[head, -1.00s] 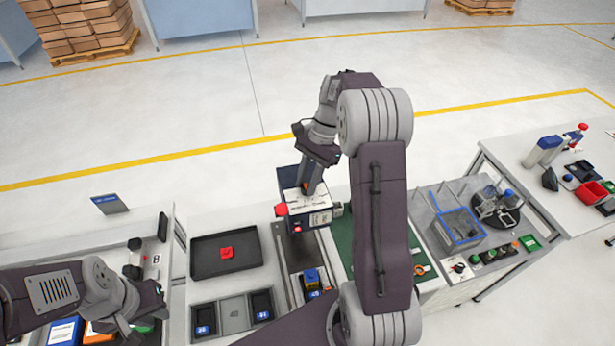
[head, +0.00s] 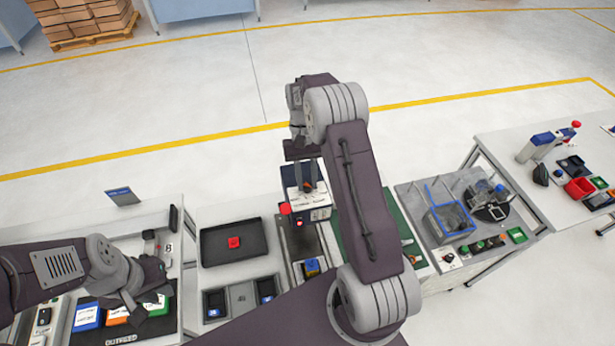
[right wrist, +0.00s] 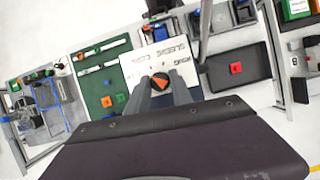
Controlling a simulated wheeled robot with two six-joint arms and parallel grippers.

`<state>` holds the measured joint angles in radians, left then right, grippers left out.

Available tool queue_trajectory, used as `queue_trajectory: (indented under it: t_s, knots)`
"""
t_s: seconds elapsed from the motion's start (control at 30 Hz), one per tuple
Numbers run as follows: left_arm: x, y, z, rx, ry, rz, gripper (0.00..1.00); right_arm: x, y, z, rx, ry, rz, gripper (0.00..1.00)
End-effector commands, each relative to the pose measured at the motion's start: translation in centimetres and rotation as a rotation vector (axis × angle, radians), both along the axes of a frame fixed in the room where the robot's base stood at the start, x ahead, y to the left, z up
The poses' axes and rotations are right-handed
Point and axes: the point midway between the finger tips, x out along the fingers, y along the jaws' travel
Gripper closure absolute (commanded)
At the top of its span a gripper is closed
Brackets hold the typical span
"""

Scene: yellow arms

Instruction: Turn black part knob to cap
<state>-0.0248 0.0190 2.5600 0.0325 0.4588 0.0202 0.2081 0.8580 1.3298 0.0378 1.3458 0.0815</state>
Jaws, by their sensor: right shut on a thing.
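The black part knob (right wrist: 160,80) shows an orange mark on its top. It sits on a white label panel (right wrist: 129,65), whose lettering, including SLEEVE, is partly hidden, so I cannot tell which label the mark faces. In the head view, the panel (head: 316,201) tops a dark blue box (head: 318,176). My right gripper (head: 307,188) reaches down to the panel, its fingers shut on the knob; they also show in the right wrist view (right wrist: 163,88). My left gripper (head: 143,306) hangs at the lower left, away from the box; its finger gap is unclear.
A red button (head: 284,208) is on the box's left side. A black tray (head: 213,247) with a red part (head: 234,242) lies to the left. A green mat (head: 399,220) and a blue-edged clear bin (head: 449,222) are to the right.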

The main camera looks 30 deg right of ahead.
Motion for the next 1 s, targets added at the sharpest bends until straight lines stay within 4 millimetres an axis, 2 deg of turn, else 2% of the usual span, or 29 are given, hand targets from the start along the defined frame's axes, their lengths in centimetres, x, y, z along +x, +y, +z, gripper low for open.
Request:
queue_trajectory:
  t_s: [0.2,0.5,1.0]
  knots:
    - [0.0,0.0,0.66,0.0,0.0,0.0,0.8,0.02,0.19,0.04,0.0,0.001,0.185,1.0]
    - [0.0,0.0,0.97,0.0,0.0,0.0,0.8,0.03,0.27,-0.02,0.0,0.0,0.373,1.0]
    - [0.0,0.0,1.09,0.0,0.0,0.0,0.8,0.04,0.33,-0.05,0.001,-0.001,0.479,1.0]
